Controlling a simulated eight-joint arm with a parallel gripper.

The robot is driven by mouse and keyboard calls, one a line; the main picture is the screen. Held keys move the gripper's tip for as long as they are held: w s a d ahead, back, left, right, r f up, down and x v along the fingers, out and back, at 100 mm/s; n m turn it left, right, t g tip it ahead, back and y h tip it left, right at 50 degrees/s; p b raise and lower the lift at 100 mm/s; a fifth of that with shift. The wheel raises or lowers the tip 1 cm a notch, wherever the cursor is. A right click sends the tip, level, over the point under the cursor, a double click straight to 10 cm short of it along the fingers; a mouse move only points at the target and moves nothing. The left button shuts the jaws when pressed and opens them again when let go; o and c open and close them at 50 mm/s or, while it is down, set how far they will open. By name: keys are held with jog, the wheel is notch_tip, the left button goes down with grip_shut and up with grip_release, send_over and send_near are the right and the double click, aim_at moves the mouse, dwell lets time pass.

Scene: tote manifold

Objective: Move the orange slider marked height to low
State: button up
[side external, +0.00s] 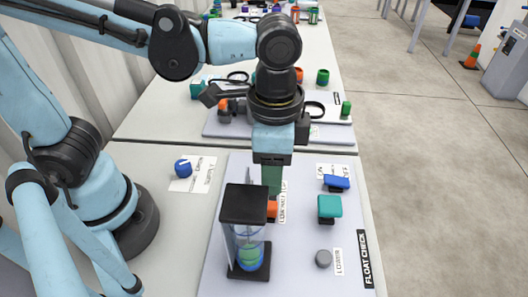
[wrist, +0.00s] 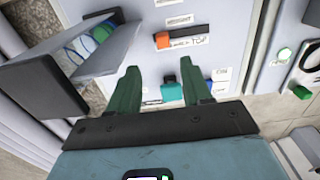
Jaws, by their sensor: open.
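The orange slider (side external: 272,209) sits on the light panel behind the black-capped clear column, which partly covers it in the side view. In the wrist view the orange slider (wrist: 163,40) shows as a small block beside a white printed strip (wrist: 190,42); its lettering is too small to read surely. My gripper (side external: 272,190) points down just above the slider. In the wrist view its two green fingers (wrist: 163,72) are apart, with nothing held between them. The slider shows past the fingertips there; I cannot tell if they touch it.
The clear column (side external: 246,245) with green and blue inside stands close in front of my gripper. A teal block (side external: 329,208), a blue block (side external: 336,183) and a grey knob (side external: 323,259) are to the right. A blue knob (side external: 183,168) is at left.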

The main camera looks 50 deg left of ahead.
jog(key=shift+r, duration=1.1)
jog(key=w+a+n+t, duration=0.2)
jog(key=a+n+t, duration=0.1)
jog(key=a, duration=0.6)
jog(key=w+a+f+n+t, duration=0.1)
jog(key=w+a+n+t, duration=0.2)
jog(key=a+n, duration=0.3)
jog(key=a+t, duration=0.1)
jog(key=a, duration=0.1)
jog(key=shift+a, duration=0.35)
